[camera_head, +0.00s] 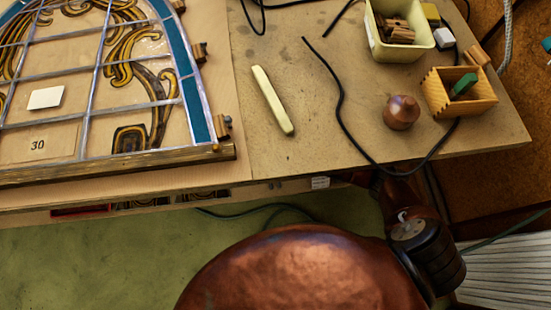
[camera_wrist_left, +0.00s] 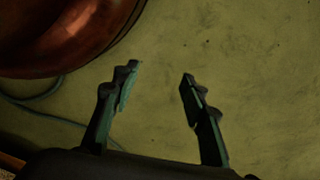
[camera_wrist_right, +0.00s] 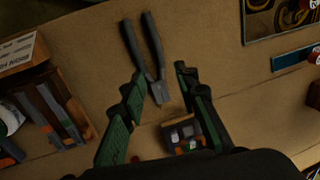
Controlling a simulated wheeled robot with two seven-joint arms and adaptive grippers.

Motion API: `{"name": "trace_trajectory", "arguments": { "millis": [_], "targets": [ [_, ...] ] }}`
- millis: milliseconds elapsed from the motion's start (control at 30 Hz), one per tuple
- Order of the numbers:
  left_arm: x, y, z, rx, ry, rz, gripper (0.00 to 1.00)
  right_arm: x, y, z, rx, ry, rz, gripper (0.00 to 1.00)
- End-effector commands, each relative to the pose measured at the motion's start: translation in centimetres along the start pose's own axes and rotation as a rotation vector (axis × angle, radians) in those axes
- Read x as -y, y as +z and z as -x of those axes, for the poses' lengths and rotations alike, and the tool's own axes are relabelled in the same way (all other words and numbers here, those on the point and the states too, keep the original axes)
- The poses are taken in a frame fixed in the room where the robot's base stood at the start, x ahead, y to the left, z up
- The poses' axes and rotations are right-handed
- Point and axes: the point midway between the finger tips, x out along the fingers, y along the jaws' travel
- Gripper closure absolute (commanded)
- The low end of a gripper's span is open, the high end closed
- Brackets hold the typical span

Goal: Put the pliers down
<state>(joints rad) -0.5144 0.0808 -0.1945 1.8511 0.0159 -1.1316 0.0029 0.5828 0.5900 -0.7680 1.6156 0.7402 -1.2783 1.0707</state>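The pliers (camera_wrist_right: 158,90) show in the right wrist view, with two dark handles spread toward the top and a grey head near the picture's middle. They appear to lie on the tan tabletop (camera_wrist_right: 205,40). My right gripper (camera_wrist_right: 160,72) is open, its fingers apart on either side of the pliers' head; I cannot tell whether either finger touches it. My left gripper (camera_wrist_left: 160,72) is open and empty above the green floor. Neither gripper nor the pliers show in the head view.
In the right wrist view, a slotted wooden holder (camera_wrist_right: 48,112) stands left and a small box of coloured pieces (camera_wrist_right: 183,135) below the pliers. In the head view, a leaded panel (camera_head: 92,75) lies left, with a pale bar (camera_head: 272,100), black cable (camera_head: 341,105) and wooden box (camera_head: 462,98) rightward.

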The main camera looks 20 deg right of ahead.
Motion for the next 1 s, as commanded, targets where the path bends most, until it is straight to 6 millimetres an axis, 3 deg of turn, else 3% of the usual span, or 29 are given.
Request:
{"name": "trace_trajectory", "arguments": {
  "millis": [267,467,567,667,767,867,1000],
  "targets": [
    [0.4,0.5,-1.4,-0.001,-0.005,0.0,0.6,0.0,0.0,1.0,0.0,0.001,0.0,0.72],
    [0.4,0.5,-1.4,-0.001,-0.005,0.0,0.6,0.0,0.1,0.9,0.001,0.0,0.001,0.72],
    [0.4,0.5,-1.4,-0.001,-0.004,0.001,0.6,-0.2,1.1,0.1,0.007,-0.008,0.012,0.72],
    [0.4,0.5,-1.4,-0.001,-0.004,0.001,0.6,-1.0,3.8,-1.7,0.016,-0.029,0.045,0.72],
    [0.4,0.4,-1.4,-0.002,-0.004,0.001,0.6,-2.5,7.8,-4.1,0.017,-0.057,0.093,0.72],
    [0.3,0.4,-1.4,-0.002,-0.004,0.001,0.6,-4.9,12.2,-6.1,0.006,-0.069,0.14,0.72],
    [0.3,0.4,-1.4,-0.002,-0.004,0.001,0.6,-9.8,18.7,-8.2,-0.008,-0.045,0.191,0.72]
  ]
}}
